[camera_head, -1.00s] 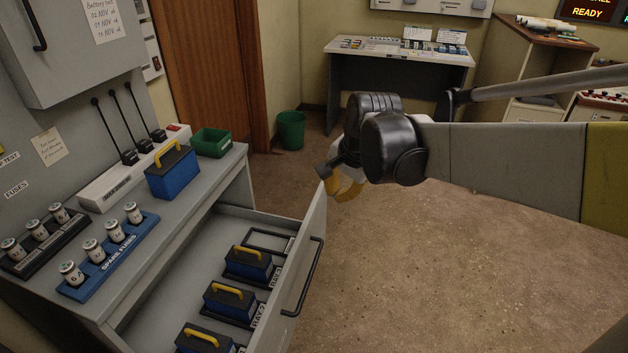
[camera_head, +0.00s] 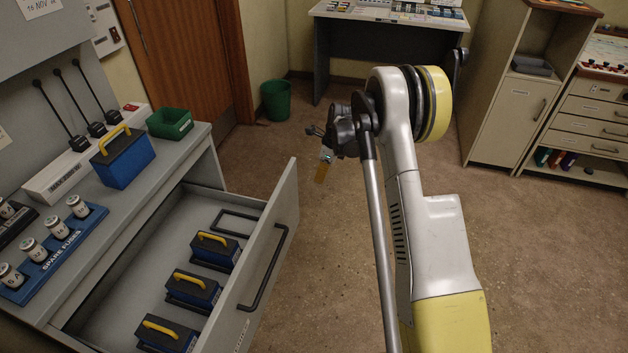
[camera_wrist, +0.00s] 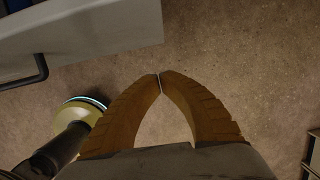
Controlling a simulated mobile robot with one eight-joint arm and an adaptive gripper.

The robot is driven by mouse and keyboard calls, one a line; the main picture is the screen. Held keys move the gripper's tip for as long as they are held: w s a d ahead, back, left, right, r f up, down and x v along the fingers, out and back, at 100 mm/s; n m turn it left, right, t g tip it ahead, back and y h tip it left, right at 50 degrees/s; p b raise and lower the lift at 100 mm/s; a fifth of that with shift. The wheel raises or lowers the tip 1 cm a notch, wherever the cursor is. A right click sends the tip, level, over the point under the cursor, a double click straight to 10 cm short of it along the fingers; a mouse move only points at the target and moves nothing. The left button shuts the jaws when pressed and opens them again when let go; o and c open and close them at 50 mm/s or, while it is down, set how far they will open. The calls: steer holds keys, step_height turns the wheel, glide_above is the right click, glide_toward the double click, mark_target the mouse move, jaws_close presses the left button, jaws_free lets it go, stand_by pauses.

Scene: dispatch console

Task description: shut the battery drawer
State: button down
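The battery drawer (camera_head: 291,209) is pulled well out of the grey console, with a dark bar handle (camera_head: 268,267) on its front. Blue batteries with yellow handles (camera_head: 215,250) sit in its bays, and the far bay (camera_head: 237,222) is empty. In the wrist view, the drawer front (camera_wrist: 110,30) fills the upper left, with part of its handle (camera_wrist: 38,70).
On the console top are a blue battery (camera_head: 124,160), a green tray (camera_head: 170,124) and spare fuses in a blue rack (camera_head: 60,245). A green bin (camera_head: 276,101) stands beyond on the floor. A desk (camera_head: 390,15) and cabinets (camera_head: 507,115) line the back. The floor right of the drawer is clear.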

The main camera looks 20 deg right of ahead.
steer(key=w+a+f+b, duration=0.3)
steer(key=a+f+b, duration=0.1)
steer(key=f, duration=0.4)
steer(key=shift+w+a+b, duration=0.35)
steer(key=shift+a+b, duration=0.05)
steer(key=shift+b, duration=0.05)
steer(key=shift+f, duration=0.1)
